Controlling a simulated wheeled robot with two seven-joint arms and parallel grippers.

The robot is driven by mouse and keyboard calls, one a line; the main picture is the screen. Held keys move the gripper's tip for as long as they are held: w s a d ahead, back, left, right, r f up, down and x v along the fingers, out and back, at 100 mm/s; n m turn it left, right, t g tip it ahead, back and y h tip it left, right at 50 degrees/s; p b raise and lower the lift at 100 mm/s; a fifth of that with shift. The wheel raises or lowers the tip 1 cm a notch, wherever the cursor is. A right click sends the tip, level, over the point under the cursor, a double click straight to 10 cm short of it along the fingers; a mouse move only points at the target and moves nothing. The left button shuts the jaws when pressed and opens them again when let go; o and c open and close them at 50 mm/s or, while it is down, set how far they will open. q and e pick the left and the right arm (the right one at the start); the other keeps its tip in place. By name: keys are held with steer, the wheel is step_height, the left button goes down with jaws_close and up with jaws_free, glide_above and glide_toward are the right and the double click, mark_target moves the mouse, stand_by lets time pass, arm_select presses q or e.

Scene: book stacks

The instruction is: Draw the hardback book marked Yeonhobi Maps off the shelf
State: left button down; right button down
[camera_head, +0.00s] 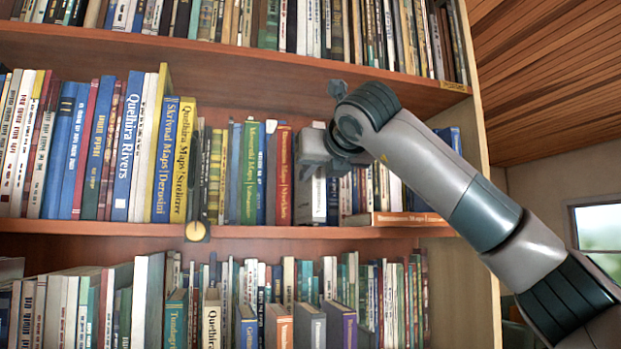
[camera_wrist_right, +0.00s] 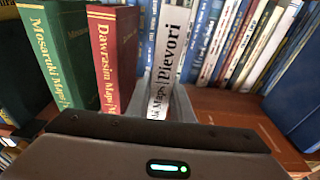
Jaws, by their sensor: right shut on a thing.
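A white hardback (camera_head: 312,200) with black lettering stands on the middle shelf (camera_head: 260,231). In the right wrist view its spine (camera_wrist_right: 167,65) reads "Maps | Pievori"; the first word is hidden by my gripper. My right gripper (camera_head: 318,150) reaches in from the right and is shut on this book, one finger on each side of the spine. The book looks upright. It stands just right of a red book (camera_head: 284,175) marked Dawrasim Maps, which also shows in the right wrist view (camera_wrist_right: 112,55). My left gripper is not in view.
A dark hanging piece with a yellow disc (camera_head: 196,231) is at the shelf edge. The upper shelf (camera_head: 250,55) runs overhead.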

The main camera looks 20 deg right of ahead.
steer(key=shift+s, duration=0.1)
stand_by(0.3)
steer(key=shift+s+b, duration=0.9)
steer(key=s+b, duration=0.8)
steer(key=s, duration=0.7)
steer(key=shift+d, duration=0.25)
